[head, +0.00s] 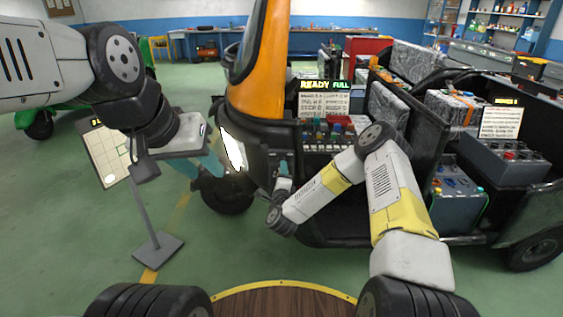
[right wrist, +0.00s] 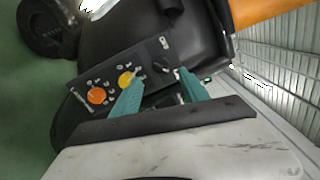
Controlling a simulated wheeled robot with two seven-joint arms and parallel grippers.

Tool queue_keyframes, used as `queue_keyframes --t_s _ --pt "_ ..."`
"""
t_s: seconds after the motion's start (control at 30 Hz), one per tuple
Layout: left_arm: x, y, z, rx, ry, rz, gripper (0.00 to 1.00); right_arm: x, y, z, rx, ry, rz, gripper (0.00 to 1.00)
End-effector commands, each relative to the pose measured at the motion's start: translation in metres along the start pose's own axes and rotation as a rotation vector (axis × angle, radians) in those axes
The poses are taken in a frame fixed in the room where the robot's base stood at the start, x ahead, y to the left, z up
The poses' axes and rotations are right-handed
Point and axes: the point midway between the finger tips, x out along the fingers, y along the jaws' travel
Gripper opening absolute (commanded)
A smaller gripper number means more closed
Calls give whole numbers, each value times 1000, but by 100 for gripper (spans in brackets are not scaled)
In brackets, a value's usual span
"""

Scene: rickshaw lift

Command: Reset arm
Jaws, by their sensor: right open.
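My left gripper (head: 203,170) hangs in front of the rickshaw's nose in the head view. Its two teal fingers look apart, with nothing seen between them. My right gripper (head: 283,183) is beside the rickshaw's front, small and partly hidden by its own wrist. In the right wrist view its teal fingers (right wrist: 158,95) are spread apart. Behind them is a black control box (right wrist: 120,85) with an orange knob (right wrist: 97,96), a yellow knob (right wrist: 126,78) and a black knob. The fingers overlap the box in the picture; I cannot tell whether they touch it.
The black and orange rickshaw (head: 262,75) fills the middle and right, with panels and boxes inside. A sign board on a stand (head: 155,240) is at left, partly behind my left arm. Green floor is open at lower left. Benches line the back wall.

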Motion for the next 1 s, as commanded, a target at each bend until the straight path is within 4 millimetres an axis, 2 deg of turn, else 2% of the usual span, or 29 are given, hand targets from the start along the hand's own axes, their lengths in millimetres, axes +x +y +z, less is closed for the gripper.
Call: queue_keyframes --t_s 0.2,0.47,0.57,0.67,0.8,1.0 --pt "0 0 0 0 0 0 36 -14 0 -1 0 1 -1 52" --pt "0 0 0 0 0 0 36 -14 -1 0 -1 0 -1 52" --pt "0 0 0 0 0 0 36 -11 -8 4 -26 -21 6 52" --pt "0 0 0 0 0 0 36 -4 -26 14 -103 -80 26 52" --pt "0 0 0 0 0 0 36 4 -66 34 -293 -206 82 52" --pt "0 0 0 0 0 0 36 -7 -122 46 -604 -358 181 52"
